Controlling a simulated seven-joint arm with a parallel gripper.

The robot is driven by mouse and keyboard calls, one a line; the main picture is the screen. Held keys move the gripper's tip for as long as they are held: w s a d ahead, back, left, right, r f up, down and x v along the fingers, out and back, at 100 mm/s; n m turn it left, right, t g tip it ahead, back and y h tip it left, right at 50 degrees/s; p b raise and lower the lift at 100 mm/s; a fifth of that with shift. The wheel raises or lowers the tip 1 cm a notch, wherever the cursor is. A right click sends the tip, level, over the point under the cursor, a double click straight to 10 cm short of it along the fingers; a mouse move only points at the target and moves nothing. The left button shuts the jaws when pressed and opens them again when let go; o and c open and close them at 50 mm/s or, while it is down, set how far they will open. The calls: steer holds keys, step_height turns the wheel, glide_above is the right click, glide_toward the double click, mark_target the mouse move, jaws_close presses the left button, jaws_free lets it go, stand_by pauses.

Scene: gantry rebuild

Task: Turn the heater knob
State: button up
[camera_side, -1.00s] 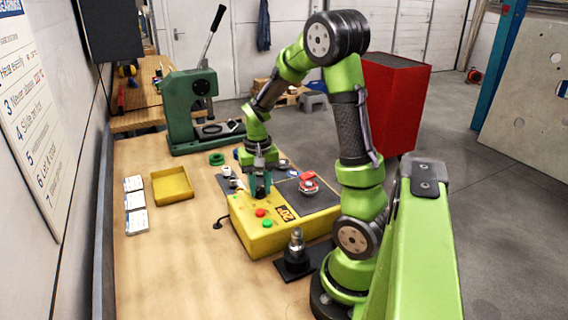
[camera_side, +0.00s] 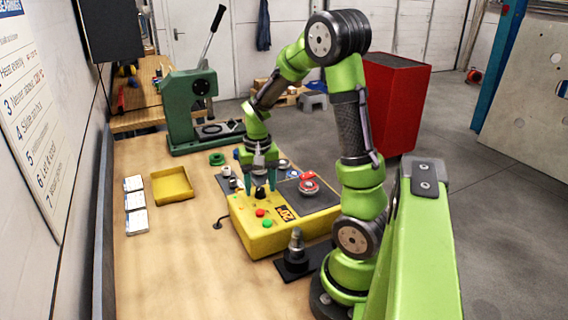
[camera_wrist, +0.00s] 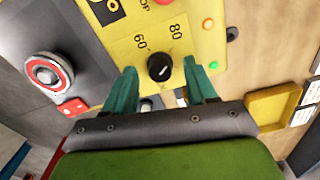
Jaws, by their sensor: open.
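The heater is a yellow box (camera_side: 262,240) on the wooden bench, with a black round knob (camera_wrist: 159,67) on its panel. The knob has a white pointer line, and the marks 60 and 80 are printed near it. My gripper (camera_wrist: 160,66) is open, with one green finger on each side of the knob and a gap showing on both sides. In the side view my gripper (camera_side: 259,180) points down over the panel, and the dark knob (camera_side: 260,192) shows between and below the fingertips.
A red button (camera_side: 260,212) and a green button (camera_side: 267,224) sit on the box near the knob. A round red-rimmed part (camera_side: 308,186) lies on a dark plate behind. A yellow tray (camera_side: 172,186) and a green press (camera_side: 190,105) stand to the left and back.

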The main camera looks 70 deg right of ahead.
mark_target(260, 188)
step_height(260, 188, up, 17)
steer(key=shift+f, duration=0.15)
stand_by(0.4)
